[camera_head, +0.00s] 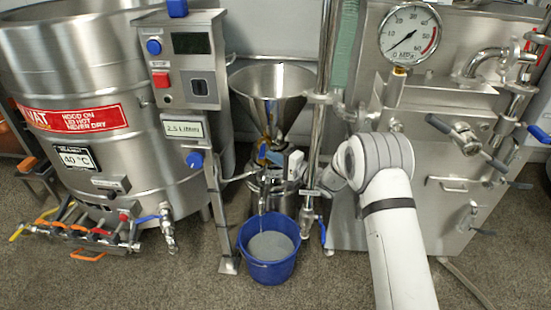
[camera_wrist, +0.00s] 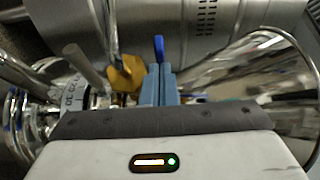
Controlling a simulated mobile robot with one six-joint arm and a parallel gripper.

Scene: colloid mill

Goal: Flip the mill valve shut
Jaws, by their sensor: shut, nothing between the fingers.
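The mill is a steel unit with a wide funnel (camera_head: 272,82) on top, in the middle of the head view. In the wrist view, a yellow-orange fitting (camera_wrist: 127,74) sits just left of my fingers. A narrow blue lever (camera_wrist: 158,48), which looks like the valve handle, stands just beyond the fingertips. I cannot tell whether they touch. My gripper (camera_wrist: 159,72) is shut and empty, its pale-blue fingers together. In the head view my gripper (camera_head: 274,157) is beside the mill below the funnel, small and partly hidden, so the valve's position is unclear.
A blue bucket (camera_head: 267,271) with grey contents stands under the mill. A control post (camera_head: 192,85) and a large steel vat (camera_head: 75,75) stand at left. A vertical pipe (camera_head: 322,100) and a steel machine with a gauge (camera_head: 408,33) stand at right, close to my arm.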

